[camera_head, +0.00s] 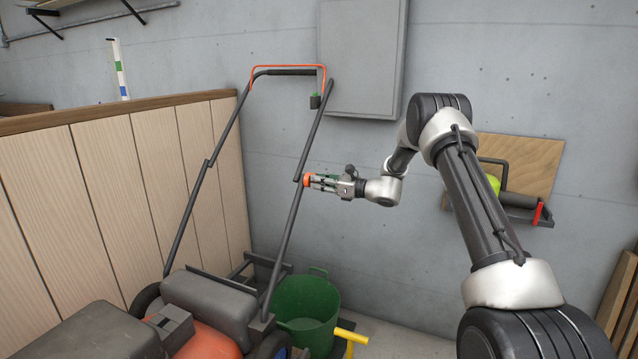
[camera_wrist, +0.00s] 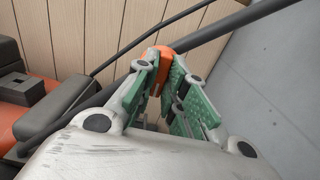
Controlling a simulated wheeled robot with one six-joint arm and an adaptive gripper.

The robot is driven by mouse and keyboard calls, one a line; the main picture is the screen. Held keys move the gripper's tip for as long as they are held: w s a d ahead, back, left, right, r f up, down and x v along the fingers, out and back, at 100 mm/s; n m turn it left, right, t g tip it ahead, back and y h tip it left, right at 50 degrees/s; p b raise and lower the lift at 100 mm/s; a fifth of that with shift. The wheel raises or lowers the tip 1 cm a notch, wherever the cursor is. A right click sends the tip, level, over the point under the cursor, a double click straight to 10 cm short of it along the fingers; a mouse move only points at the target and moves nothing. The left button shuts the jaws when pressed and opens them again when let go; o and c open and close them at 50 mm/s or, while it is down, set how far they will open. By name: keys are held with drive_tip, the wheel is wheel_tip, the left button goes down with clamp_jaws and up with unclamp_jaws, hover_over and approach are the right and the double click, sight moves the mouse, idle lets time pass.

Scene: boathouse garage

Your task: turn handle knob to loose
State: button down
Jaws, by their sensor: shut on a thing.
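The lawn mower's handle (camera_head: 285,235) rises from the mower body toward the grey wall, with a bend about halfway up. An orange handle knob (camera_head: 307,180) sits at that bend on the right-hand bar. My gripper (camera_head: 312,181) reaches it from the right and is shut on it. In the wrist view the orange knob (camera_wrist: 158,53) shows between the green-padded fingertips of my gripper (camera_wrist: 163,66), with the dark handle bar (camera_wrist: 210,32) just beyond it. Part of the knob is hidden by the fingers, and its turn position cannot be told.
The mower body (camera_head: 205,300) stands below the handle. A green bucket (camera_head: 305,305) with a yellow object (camera_head: 352,337) beside it is on the floor. A wooden partition (camera_head: 110,180) stands left, a grey wall cabinet (camera_head: 360,60) above, and a tool shelf (camera_head: 530,165) right.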

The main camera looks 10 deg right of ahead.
drive_tip(key=shift+f, duration=0.15)
idle(0.3)
drive_tip(key=c, duration=1.5)
unclamp_jaws()
drive_tip(key=v, duration=1.2)
